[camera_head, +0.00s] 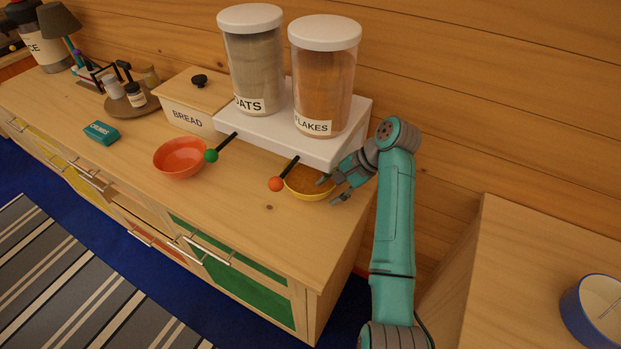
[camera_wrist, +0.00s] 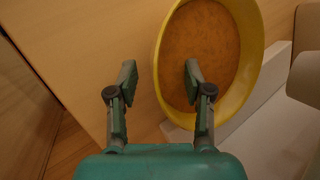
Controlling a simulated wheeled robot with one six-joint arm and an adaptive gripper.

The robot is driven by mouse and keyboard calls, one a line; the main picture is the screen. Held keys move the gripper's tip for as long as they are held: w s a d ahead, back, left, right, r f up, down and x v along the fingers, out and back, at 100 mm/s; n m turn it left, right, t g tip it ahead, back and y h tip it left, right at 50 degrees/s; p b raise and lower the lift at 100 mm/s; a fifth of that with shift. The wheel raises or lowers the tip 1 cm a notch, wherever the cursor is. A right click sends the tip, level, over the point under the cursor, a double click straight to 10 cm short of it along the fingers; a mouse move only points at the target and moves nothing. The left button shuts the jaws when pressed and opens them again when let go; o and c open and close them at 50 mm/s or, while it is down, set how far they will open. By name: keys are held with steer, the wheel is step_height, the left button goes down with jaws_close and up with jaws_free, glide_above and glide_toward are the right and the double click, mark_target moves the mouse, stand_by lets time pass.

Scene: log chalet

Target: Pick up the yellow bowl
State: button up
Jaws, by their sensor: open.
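The yellow bowl (camera_head: 309,189) stands on the wooden counter in front of the white riser, and holds something orange-brown. Dispenser knobs cross in front of part of it in the head view. In the wrist view the yellow bowl (camera_wrist: 246,92) fills the upper right. My gripper (camera_head: 335,190) is at the bowl's right side. In the wrist view my gripper (camera_wrist: 158,75) is open and empty, with its left finger outside the bowl and its right finger over the inside, so the near-left rim lies between them. I cannot tell how far the fingertips are above the rim.
An orange bowl (camera_head: 180,158) stands to the left on the counter (camera_head: 235,205). A white riser (camera_head: 335,150) carries the oats (camera_head: 255,70) and flakes (camera_head: 323,85) dispensers behind the yellow bowl. The bread box (camera_head: 188,108) is further left. The counter's front is clear.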

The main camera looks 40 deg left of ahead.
jaws_close()
steer(key=shift+w+r, duration=0.15)
steer(key=shift+r, duration=0.05)
stand_by(0.5)
